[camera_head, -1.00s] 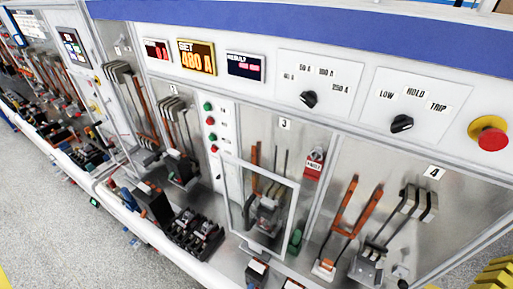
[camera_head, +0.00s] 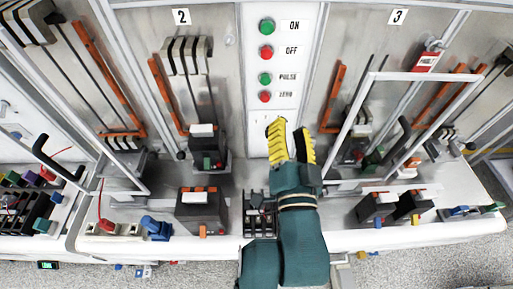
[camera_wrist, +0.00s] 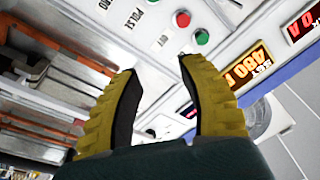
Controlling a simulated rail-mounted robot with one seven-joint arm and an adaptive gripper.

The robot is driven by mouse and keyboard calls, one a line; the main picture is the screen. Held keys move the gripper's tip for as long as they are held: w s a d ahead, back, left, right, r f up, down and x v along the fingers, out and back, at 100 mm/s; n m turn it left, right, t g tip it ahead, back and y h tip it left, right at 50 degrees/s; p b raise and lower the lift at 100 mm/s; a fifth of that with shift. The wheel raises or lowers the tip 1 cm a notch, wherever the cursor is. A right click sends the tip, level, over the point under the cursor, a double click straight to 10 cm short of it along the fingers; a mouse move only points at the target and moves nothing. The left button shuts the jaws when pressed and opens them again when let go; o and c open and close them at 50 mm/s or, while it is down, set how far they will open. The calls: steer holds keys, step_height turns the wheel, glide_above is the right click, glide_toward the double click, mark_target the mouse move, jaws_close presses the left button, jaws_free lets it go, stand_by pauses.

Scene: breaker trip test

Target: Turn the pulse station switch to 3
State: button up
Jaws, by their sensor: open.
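I cannot make out the pulse station switch in the current views. The button panel (camera_head: 283,18) between bays 2 and 3 carries green and red buttons labelled ON, OFF, PULSE and ZERO. My gripper (camera_head: 291,138) is open and empty, with its yellow ribbed fingers apart in front of the panel's lower end, below the ZERO button (camera_head: 265,96). My forearm and gripper hide what lies behind them. In the wrist view the open fingers (camera_wrist: 158,70) frame part of the panel, with a red button (camera_wrist: 183,19) and a green button (camera_wrist: 202,37) beyond them.
A clear framed guard (camera_head: 440,77) stands out in front of bay 3, right of my gripper. Black lever handles (camera_head: 60,160) jut out at left. Breakers and small parts crowd the bench below. An amber 480 A display (camera_wrist: 245,68) shows in the wrist view.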

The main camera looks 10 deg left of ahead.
step_height(320, 180, down, 22)
steer(key=w+m+g+b, duration=0.2)
steer(key=m+b, duration=0.3)
steer(key=b, duration=0.1)
steer(key=w+a, duration=0.1)
steer(key=w, duration=0.4)
steer(key=w+a, duration=0.1)
steer(key=w, duration=0.5)
steer(key=w+a+b, duration=0.1)
steer(key=w, duration=0.4)
steer(key=shift+w, duration=0.2)
steer(key=shift+c, duration=0.2)
steer(key=shift+s+f, duration=0.1)
jaws_close()
